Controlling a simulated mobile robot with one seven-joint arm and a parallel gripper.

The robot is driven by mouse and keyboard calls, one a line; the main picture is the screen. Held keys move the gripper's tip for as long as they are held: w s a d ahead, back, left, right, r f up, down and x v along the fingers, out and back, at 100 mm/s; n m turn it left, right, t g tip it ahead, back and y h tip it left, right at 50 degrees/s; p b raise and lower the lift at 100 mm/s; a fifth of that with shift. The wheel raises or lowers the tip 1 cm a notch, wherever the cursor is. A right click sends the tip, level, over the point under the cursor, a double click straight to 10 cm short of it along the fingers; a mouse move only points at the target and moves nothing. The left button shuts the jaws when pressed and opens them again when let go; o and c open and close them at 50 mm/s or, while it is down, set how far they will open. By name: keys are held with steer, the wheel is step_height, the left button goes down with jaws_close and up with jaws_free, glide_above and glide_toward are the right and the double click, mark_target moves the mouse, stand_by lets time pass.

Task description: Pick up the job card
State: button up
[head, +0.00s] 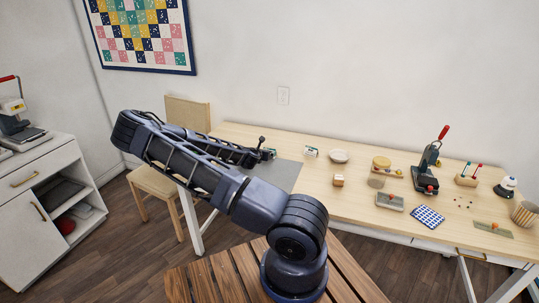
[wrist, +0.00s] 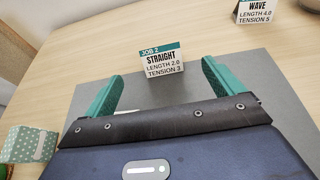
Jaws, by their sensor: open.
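A small white tented job card with a teal top band (wrist: 163,62) stands on the grey mat (wrist: 240,75) in the wrist view. It reads JOB 2, STRAIGHT, LENGTH 2.0, TENSION 3. My gripper (wrist: 161,82) is open, with one teal finger to each side of the card's line and the card at or just beyond the fingertips. I cannot tell whether the fingers touch it. A second card reading WAVE, TENSION 5 (wrist: 257,11) stands farther off at the top right. In the head view my gripper (head: 266,153) is low over the table's left part, largely hiding the STRAIGHT card.
A teal dotted box-like object (wrist: 29,144) lies left of my gripper in the wrist view. A chair (head: 158,186) is at left.

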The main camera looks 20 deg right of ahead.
mark_target(270, 149)
steer(key=shift+x, duration=2.8)
steer(key=shift+f+x, duration=0.25)
steer(key=shift+x, duration=2.35)
steer(key=shift+a, duration=0.2)
steer(key=shift+c, duration=0.2)
steer(key=c, duration=1)
